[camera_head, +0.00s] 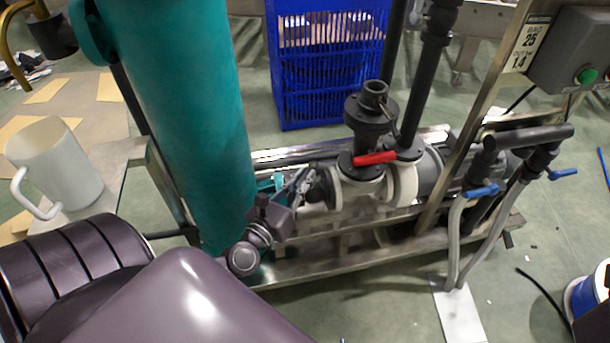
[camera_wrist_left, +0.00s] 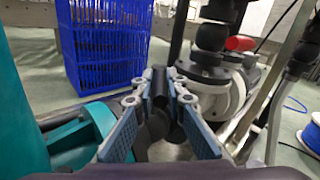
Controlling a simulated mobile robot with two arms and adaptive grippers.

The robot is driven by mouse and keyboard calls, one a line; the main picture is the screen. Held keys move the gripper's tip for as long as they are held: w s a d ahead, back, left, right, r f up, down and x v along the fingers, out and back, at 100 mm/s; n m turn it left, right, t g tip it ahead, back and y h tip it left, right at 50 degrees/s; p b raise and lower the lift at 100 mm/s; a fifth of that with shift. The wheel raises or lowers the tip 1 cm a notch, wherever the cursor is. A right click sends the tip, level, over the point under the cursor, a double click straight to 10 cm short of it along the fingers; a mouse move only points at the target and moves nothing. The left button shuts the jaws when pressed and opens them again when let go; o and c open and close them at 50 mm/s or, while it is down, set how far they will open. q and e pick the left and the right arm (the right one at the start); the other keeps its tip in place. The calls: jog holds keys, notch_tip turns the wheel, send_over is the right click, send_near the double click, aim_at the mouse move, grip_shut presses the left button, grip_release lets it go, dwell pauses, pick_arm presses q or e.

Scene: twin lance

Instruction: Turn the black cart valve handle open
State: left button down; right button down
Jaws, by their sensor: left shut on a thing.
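My left gripper (camera_head: 303,184) reaches in beside the teal cylinder, at the left end of the cart's pipework. In the left wrist view its two blue-padded fingers (camera_wrist_left: 160,78) close from both sides on an upright black piece, which I take to be the black valve handle (camera_wrist_left: 160,88). The handle's lower part runs down between the fingers. In the head view the gripper and wrist mostly hide the handle, so its exact angle is hard to tell. My right gripper is in neither view.
A red-handled valve (camera_head: 375,158) sits just right of the gripper on the grey pipework, and blue-handled valves (camera_head: 482,190) are farther right. The large teal cylinder (camera_head: 178,110) stands close on the left. A blue crate (camera_head: 326,60) is behind. A white mug (camera_head: 62,165) stands at left.

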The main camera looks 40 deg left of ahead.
pick_arm(q)
jog(key=shift+a+f+h, duration=0.1)
jog(key=shift+h, duration=0.2)
jog(key=c, duration=2)
grip_release()
jog(key=shift+o, duration=0.2)
jog(key=shift+s, duration=0.1)
jog(key=s, duration=1.1)
jog(key=shift+s+d, duration=0.4)
